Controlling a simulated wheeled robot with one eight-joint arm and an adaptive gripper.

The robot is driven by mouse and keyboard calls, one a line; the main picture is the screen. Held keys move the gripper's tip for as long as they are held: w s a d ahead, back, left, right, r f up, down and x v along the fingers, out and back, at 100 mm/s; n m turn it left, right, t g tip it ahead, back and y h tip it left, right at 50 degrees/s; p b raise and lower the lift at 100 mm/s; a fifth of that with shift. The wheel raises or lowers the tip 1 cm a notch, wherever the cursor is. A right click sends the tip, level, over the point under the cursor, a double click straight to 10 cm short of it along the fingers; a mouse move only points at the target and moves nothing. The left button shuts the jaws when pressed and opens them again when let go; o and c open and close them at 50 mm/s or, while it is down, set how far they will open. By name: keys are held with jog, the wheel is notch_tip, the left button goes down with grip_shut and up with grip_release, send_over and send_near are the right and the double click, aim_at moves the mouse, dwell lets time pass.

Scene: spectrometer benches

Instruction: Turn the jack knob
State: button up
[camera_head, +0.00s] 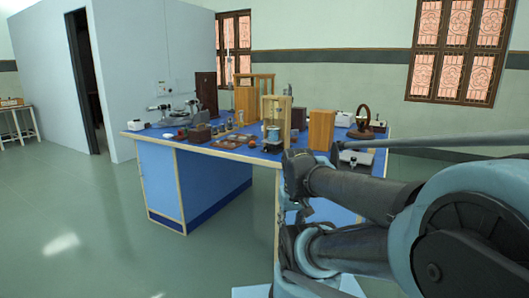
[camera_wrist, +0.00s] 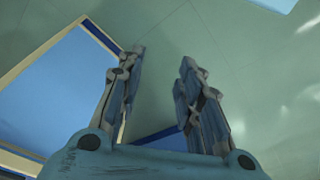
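A small grey metal device (camera_head: 354,158), which looks like a lab jack, sits at the near right edge of the blue-topped bench (camera_head: 225,150) in the head view. My arm passes just in front of it. I cannot make out its knob at this size. In the wrist view my gripper (camera_wrist: 159,60) is open, its two fingers apart with nothing between them. It faces the green floor, with a blue bench panel to the left. The jack does not show in the wrist view. In the head view I cannot clearly make out the gripper's fingers.
The bench holds many instruments, including a wooden case with a glass front (camera_head: 276,122), a wooden box (camera_head: 321,130) and a ring-shaped instrument (camera_head: 363,120). Bench edges and legs stand close to my arm. The floor (camera_head: 90,220) at the left is clear.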

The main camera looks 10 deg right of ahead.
aim_at(266, 149)
jog(key=shift+o, duration=0.3)
jog(key=o, duration=0.3)
jog(key=shift+s+r, duration=0.15)
jog(key=shift+o, duration=0.2)
jog(key=w+d+r+m+t+h, duration=0.1)
jog(key=w+d+r+m+h, duration=0.15)
jog(key=w, duration=0.55)
jog(key=w+d+r+m+t+h, duration=0.1)
jog(key=w+r+t+h, duration=0.15)
jog(key=w, duration=0.55)
jog(key=w+d+r+m+t+h, duration=0.1)
jog(key=w+r+m+h, duration=0.15)
jog(key=w, duration=0.55)
jog(key=w+a+m+t+h, duration=0.35)
jog(key=w+a+t, duration=0.45)
jog(key=w+a, duration=0.85)
jog(key=x, duration=1.3)
jog(key=f+x, duration=0.1)
jog(key=x, duration=0.5)
jog(key=shift+w+d, duration=0.1)
jog(key=shift+d, duration=0.15)
